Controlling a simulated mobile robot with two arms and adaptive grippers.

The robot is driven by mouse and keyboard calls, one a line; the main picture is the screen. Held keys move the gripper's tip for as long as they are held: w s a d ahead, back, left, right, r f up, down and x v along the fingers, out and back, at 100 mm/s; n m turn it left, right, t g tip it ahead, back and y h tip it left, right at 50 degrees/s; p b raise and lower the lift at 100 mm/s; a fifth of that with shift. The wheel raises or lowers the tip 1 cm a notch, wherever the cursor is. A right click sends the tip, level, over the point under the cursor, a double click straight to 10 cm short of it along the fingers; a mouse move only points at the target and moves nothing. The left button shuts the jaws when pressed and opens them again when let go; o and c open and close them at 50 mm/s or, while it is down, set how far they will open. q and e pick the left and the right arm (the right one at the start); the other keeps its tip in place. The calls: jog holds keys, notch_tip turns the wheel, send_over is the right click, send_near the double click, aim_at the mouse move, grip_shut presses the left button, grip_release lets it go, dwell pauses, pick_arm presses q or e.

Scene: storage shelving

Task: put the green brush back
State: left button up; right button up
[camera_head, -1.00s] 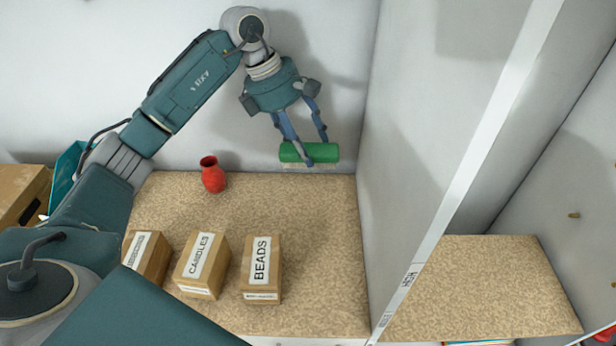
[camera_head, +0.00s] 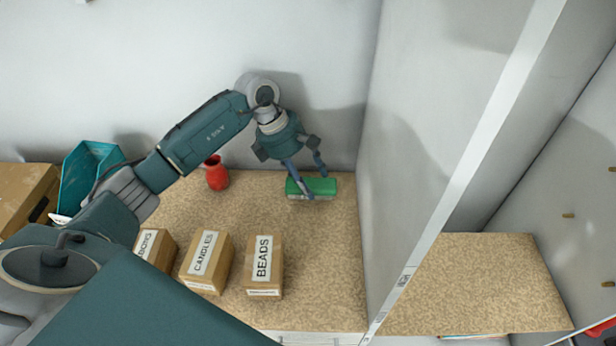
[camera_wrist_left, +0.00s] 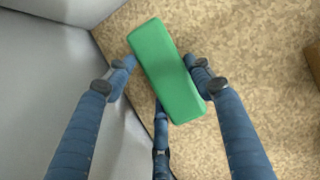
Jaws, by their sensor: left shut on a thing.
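The green brush (camera_head: 322,186) is a block with a green top and a pale underside. It is at the back right of the speckled shelf board (camera_head: 318,262), near the back wall and the divider panel. My left gripper (camera_head: 304,184) comes down from above and is shut on the brush. In the left wrist view the green brush (camera_wrist_left: 167,70) sits between the blue fingers of the left gripper (camera_wrist_left: 160,82), with the board close below. I cannot tell if its underside touches the board. My right gripper is not in view.
A red vase (camera_head: 216,174) stands left of the brush. Boxes labelled CANDLES (camera_head: 207,262) and BEADS (camera_head: 264,266), and another box (camera_head: 154,247), stand toward the front. A tall divider panel (camera_head: 415,150) bounds the right. The board between the brush and boxes is clear.

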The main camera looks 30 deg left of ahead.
pick_arm(q)
jog(key=shift+f, duration=0.1)
jog(key=o, duration=0.9)
jog(key=shift+o, duration=1)
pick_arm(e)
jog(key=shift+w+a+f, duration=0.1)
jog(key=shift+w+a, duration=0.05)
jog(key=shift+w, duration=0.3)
pick_arm(q)
jog(key=shift+r, duration=0.25)
jog(key=shift+a+r, duration=0.25)
jog(key=b+v, duration=0.4)
jog(key=v, duration=0.7)
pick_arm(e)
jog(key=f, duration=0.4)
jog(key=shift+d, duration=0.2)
pick_arm(q)
jog(key=shift+s+d+r, duration=0.1)
jog(key=shift+r, duration=0.05)
